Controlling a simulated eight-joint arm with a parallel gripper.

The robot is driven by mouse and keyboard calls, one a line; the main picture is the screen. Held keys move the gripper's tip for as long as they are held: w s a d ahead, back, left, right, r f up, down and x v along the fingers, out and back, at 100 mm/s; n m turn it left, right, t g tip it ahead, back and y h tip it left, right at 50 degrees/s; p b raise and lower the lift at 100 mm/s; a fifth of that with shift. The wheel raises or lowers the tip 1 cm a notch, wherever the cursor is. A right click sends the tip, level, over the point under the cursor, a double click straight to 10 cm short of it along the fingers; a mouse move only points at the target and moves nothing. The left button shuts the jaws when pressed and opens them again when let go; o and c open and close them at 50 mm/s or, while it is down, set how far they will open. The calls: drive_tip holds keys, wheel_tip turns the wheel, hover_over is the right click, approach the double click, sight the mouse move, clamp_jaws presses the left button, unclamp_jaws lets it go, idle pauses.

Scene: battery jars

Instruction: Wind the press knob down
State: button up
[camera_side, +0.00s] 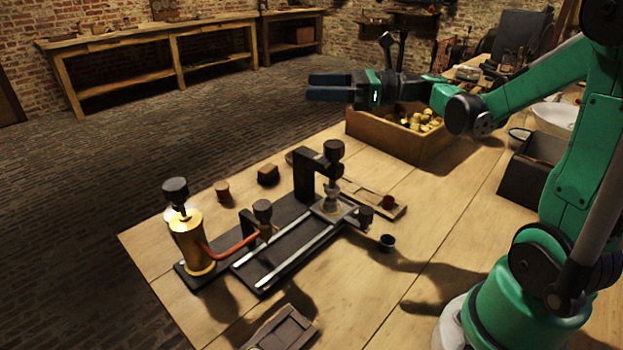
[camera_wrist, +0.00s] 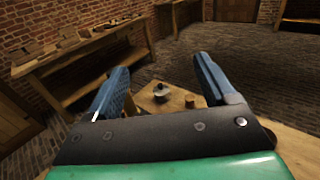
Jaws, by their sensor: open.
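A black press frame (camera_side: 304,180) stands upright on the dark base of a jig on the workbench. A round dark knob (camera_side: 333,150) sits on top of a vertical screw at the frame's arm, above a grey stepped piece. I take this to be the press knob. My gripper (camera_side: 312,87) is above and behind the jig in the side view, well clear of the knob, with its blue fingers pointing left. In the wrist view my gripper (camera_wrist: 164,64) has its two fingers apart with nothing between them. A small dark-topped fitting (camera_wrist: 161,91) shows beyond them; I cannot tell which part it is.
A brass cylinder (camera_side: 188,242) with a dark knob and a red pipe stands at the jig's left end. Smaller knobs (camera_side: 262,211) rise from the jig. A wooden box (camera_side: 385,139) of yellowish pieces stands behind, below my gripper. The air around the press top looks clear.

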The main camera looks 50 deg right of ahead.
wheel_tip(320, 180, up, 10)
hover_over(325, 157)
drive_tip(key=w, duration=0.1)
drive_tip(key=shift+d+f, duration=0.2)
drive_tip(key=shift+d, duration=0.05)
drive_tip(key=shift+w+f, duration=0.1)
drive_tip(key=s+d+f+m+g+y, duration=0.25)
drive_tip(key=f+m, duration=0.75)
drive_tip(key=m, duration=0.6)
drive_tip(key=s+d+f+m+g+y, duration=0.1)
drive_tip(key=d+f+m+g+y, duration=0.15)
drive_tip(key=f+m, duration=1.05)
drive_tip(key=shift+w+a+r+m+g+h, duration=0.1)
drive_tip(key=shift+w+a+r+m, duration=0.35)
drive_tip(key=shift+a, duration=0.45)
drive_tip(key=shift+w+a+r+m+g+h, duration=0.1)
drive_tip(key=shift+w+a+r+m, duration=0.35)
drive_tip(key=shift+a, duration=0.4)
drive_tip(key=shift+w+a+r+m+g+h, duration=0.1)
drive_tip(key=shift+w+a+r+m, duration=0.35)
drive_tip(key=shift+a, duration=0.45)
drive_tip(key=shift+r, duration=0.1)
